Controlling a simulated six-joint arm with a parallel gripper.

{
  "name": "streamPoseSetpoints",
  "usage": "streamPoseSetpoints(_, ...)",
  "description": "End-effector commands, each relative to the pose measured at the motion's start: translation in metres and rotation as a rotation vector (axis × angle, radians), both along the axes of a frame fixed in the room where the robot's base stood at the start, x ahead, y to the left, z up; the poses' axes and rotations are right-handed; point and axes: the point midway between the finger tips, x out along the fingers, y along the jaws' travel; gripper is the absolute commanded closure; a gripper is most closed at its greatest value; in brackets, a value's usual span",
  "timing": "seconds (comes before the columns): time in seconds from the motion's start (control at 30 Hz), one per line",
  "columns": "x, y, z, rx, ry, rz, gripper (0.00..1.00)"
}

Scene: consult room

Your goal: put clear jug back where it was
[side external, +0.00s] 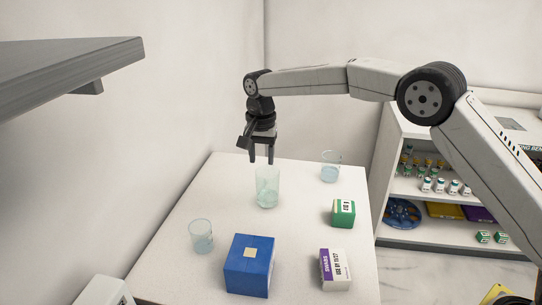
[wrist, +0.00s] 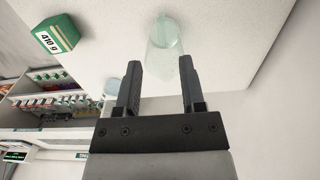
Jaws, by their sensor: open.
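A tall clear vessel (side external: 267,188), seemingly the clear jug, stands upright on the white table, directly below my gripper (side external: 261,160). My gripper points down with its fingers apart and empty, the tips near the vessel's rim. In the wrist view the vessel (wrist: 165,42) shows beyond and between the fingertips (wrist: 160,66). I cannot tell whether the tips are above the rim or level with it. Two shorter clear beakers also stand on the table: one at the back right (side external: 331,167), one at the front left (side external: 201,237).
A green box (side external: 343,213) stands right of the vessel. A blue box (side external: 250,266) and a white-and-purple box (side external: 335,270) stand at the front. A wall borders the left side, with a grey shelf (side external: 70,70) overhead. A stocked shelf unit (side external: 440,185) stands right.

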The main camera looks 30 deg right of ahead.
Motion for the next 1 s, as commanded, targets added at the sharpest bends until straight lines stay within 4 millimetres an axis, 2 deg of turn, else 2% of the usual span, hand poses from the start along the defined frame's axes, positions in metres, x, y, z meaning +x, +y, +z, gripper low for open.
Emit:
streamPoseSetpoints(0.27, -0.001, -0.001, 0.0, 0.0, -0.003, 0.006, 0.49)
streamPoseSetpoints(0.47, -0.011, -0.011, -0.001, 0.002, -0.015, 0.05, 0.49)
streamPoseSetpoints(0.67, -0.034, -0.029, -0.004, 0.004, -0.043, 0.142, 0.49)
streamPoseSetpoints(1.0, -0.094, -0.062, -0.017, -0.005, -0.101, 0.332, 0.49)
